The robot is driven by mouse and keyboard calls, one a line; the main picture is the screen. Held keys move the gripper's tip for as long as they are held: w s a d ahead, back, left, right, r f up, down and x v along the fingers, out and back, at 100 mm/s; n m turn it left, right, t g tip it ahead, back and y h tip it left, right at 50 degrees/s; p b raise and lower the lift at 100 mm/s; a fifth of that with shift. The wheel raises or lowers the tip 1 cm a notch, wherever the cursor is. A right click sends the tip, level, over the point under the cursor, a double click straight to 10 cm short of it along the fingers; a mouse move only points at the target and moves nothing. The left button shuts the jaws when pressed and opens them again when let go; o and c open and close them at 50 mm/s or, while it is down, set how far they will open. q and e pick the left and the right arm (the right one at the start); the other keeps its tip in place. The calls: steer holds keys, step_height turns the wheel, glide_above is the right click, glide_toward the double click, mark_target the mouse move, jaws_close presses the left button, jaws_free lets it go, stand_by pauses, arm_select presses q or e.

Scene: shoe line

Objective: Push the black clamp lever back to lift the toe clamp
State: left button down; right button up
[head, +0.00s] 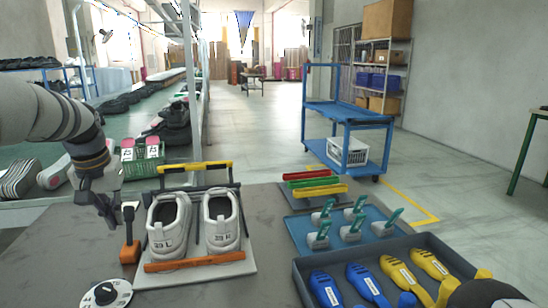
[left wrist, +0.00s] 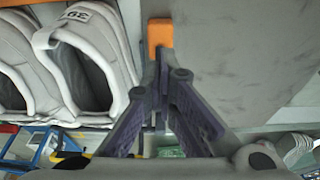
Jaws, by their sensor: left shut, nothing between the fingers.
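A pair of white shoes (head: 222,218) stands side by side in a fixture on the table, with a yellow bar (head: 195,167) across the far end and an orange bar (head: 195,260) across the near end. The black clamp lever (head: 128,214) stands upright on an orange block (head: 130,251) left of the shoes. My left gripper (head: 112,222) is shut and empty, just left of the lever; whether they touch is unclear. In the left wrist view the shut fingers (left wrist: 162,60) point at the orange block (left wrist: 160,34), with the shoes to the left. My right gripper's fingers are not visible.
A control dial (head: 106,293) sits near the front left. A blue mat (head: 300,232) holds several teal-and-white items. A dark tray (head: 303,268) holds blue and yellow pieces. A blue cart (head: 345,115) stands behind. Bare table lies between the fixture and the tray.

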arm_select(q)
step_height(320, 180, up, 6)
stand_by(0.5)
